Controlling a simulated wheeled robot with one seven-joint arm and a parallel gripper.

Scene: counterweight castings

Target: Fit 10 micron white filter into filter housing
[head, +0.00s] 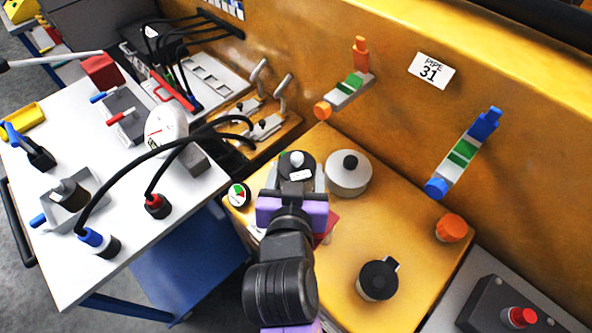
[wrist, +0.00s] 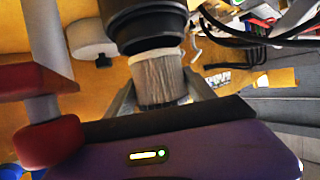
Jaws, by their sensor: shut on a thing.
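A pale, pleated cylindrical filter (wrist: 160,82) is between the fingers of my gripper (wrist: 160,92) in the wrist view. My gripper is shut on it. One end of the filter is at the black cylindrical housing (wrist: 145,25); I cannot tell if it is touching or partly inside. In the head view my gripper (head: 292,185) is in front of a black round part (head: 297,160) with a pale knob and white label, which looks like the housing. The filter is hidden there, and no micron marking is readable.
A silver round pot (head: 348,178) with a black knob stands close right of the housing. A black cup-like part (head: 379,279) and an orange knob (head: 451,228) are on the yellow surface (head: 410,215). A white bench (head: 135,235) with hoses stands left.

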